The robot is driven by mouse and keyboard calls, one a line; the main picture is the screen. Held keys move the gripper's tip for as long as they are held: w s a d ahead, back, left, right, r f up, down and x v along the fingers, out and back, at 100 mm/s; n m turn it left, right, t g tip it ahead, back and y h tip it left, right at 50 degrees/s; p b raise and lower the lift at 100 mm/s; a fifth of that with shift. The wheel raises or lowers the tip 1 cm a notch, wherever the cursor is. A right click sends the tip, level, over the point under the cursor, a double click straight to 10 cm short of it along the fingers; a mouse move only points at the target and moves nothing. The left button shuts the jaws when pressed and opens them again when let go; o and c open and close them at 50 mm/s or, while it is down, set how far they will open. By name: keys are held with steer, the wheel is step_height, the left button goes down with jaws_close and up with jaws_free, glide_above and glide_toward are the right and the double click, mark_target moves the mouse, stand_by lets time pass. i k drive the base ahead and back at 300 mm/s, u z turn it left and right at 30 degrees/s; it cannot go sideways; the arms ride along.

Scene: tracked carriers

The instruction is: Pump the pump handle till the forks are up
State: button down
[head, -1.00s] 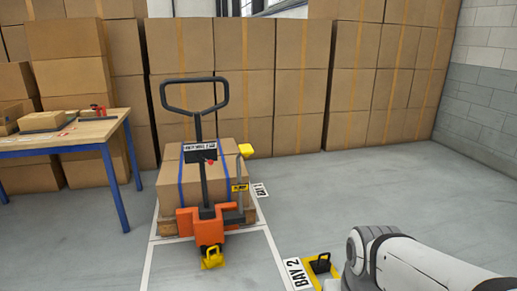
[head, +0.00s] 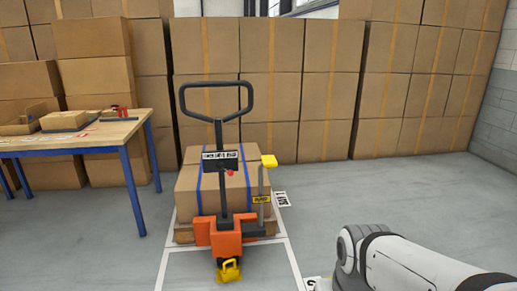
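An orange pallet jack (head: 225,238) stands ahead of me, left of the picture's middle. Its dark loop handle (head: 216,84) stands upright on a dark shaft. A thinner lever with a yellow grip (head: 268,160) and a yellow label (head: 261,199) rises at its right side; it looks like the pump handle. The forks are hidden under a wooden pallet (head: 184,234) bearing strapped cartons (head: 186,196), so I cannot tell their height. My white arm shows at the lower right, apart from the jack. My gripper is outside the picture.
A yellow piece (head: 229,270) sits low at the jack's front. A wooden table (head: 100,135) with blue legs and small boxes stands at left. Stacked cartons (head: 270,105) line the back. Grey floor at right is clear.

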mark_target(269, 162)
steer(key=u, duration=0.2)
steer(key=i, duration=1.45)
steer(key=z, duration=0.45)
